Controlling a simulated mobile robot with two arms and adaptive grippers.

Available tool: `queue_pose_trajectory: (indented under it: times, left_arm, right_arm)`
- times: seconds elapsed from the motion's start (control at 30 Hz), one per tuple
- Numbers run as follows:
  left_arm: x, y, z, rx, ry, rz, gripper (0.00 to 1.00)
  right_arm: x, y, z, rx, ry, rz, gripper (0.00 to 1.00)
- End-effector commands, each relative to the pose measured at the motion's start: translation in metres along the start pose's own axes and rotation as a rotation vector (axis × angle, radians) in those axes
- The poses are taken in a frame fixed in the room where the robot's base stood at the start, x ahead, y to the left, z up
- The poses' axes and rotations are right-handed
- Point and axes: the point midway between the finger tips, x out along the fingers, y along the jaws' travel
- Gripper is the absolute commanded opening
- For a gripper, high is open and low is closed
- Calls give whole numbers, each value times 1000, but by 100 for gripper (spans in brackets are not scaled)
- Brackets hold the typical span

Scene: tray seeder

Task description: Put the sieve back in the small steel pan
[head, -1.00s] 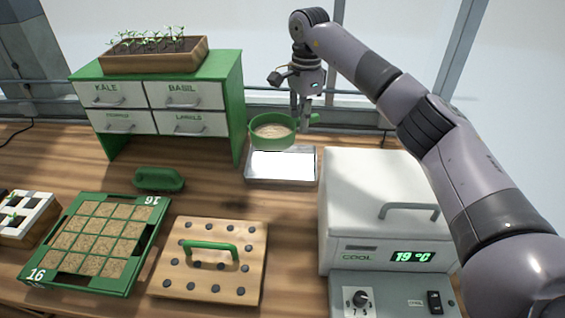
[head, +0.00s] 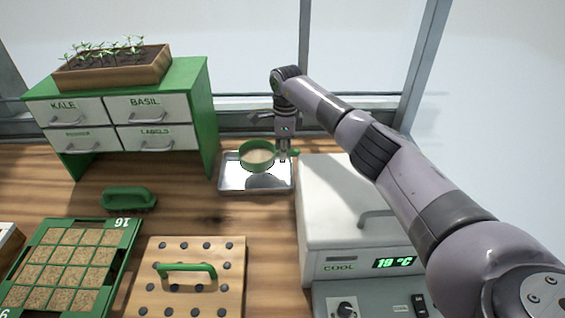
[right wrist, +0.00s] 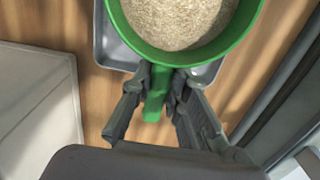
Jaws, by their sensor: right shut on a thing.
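The green round sieve (head: 257,167) with a pale mesh is over the small steel pan (head: 231,184), towards its back right part. Its shadow falls on the pan floor; I cannot tell whether it touches the pan. My right gripper (head: 288,154) is shut on the sieve's handle, at the sieve's right side. In the right wrist view the sieve (right wrist: 244,22) fills the top, the gripper (right wrist: 158,88) has its fingers around the green handle, and the pan (right wrist: 112,55) shows below. My left gripper is out of view.
A white cool box (head: 330,215) stands right of the pan. A green drawer cabinet (head: 205,110) stands to the left. Bare table lies before the pan.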

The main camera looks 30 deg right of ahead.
Motion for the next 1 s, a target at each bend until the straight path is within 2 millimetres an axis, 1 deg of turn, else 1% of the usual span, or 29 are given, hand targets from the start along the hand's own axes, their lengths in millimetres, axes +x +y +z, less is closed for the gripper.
queue_pose_trajectory:
  times: [0.17,0.3,0.4,0.5,0.67,0.7,0.9,1.0]
  left_arm:
    - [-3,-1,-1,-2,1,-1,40]
    - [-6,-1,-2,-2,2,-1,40]
    - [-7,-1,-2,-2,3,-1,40]
    - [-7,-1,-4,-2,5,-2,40]
    - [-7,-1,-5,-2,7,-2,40]
    - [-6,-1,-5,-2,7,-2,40]
    - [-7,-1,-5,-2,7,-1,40]
    - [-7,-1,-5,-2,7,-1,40]
  right_arm:
    - [14,0,0,1,-2,1,0]
    - [36,0,0,1,-2,2,0]
    - [48,0,-1,0,-2,1,0]
    - [53,0,-1,-1,-2,-1,0]
    - [54,0,-2,-1,-1,1,0]
    - [54,0,-2,-1,0,2,18]
    - [54,0,-2,-1,0,1,31]
    - [53,0,-2,-1,0,0,36]
